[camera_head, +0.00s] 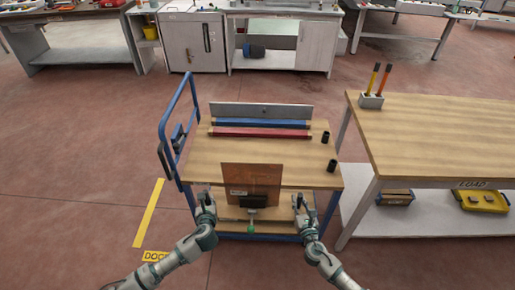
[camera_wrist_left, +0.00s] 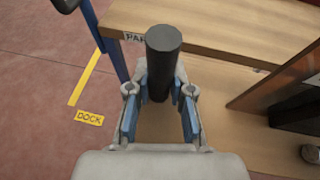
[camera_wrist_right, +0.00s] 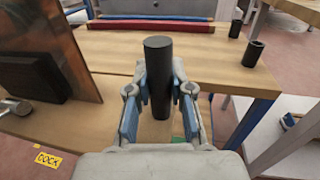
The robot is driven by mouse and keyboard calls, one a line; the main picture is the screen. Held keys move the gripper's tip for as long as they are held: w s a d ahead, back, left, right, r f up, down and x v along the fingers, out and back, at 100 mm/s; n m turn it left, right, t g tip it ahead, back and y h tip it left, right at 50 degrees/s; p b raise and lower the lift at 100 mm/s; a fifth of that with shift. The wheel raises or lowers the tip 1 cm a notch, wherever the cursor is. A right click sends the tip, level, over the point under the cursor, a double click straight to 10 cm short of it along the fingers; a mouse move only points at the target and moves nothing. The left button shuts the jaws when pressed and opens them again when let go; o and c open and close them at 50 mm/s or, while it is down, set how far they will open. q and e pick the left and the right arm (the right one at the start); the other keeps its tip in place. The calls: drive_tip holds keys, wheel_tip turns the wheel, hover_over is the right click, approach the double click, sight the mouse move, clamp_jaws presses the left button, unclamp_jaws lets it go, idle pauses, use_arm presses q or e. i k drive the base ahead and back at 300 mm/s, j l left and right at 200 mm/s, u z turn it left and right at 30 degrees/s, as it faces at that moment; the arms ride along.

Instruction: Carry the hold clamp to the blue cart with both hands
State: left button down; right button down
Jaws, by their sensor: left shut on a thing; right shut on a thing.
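The hold clamp shows as an upright brown plate (camera_head: 252,178) with a dark block and a green-tipped screw (camera_head: 251,228) at its front. It is at the near edge of the blue cart (camera_head: 200,158), which has a wooden top and blue frame. I cannot tell whether it touches the cart. My left gripper (camera_head: 208,198) is shut on a black upright handle (camera_wrist_left: 162,62) left of the plate. My right gripper (camera_head: 301,202) is shut on a matching handle (camera_wrist_right: 158,78) right of the plate. The link between handles and plate is hidden.
A wooden table (camera_head: 450,140) is close on the right. Yellow dock tape (camera_head: 149,213) marks the floor at left.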

sight(258, 160)
drive_tip(key=i, duration=0.95)
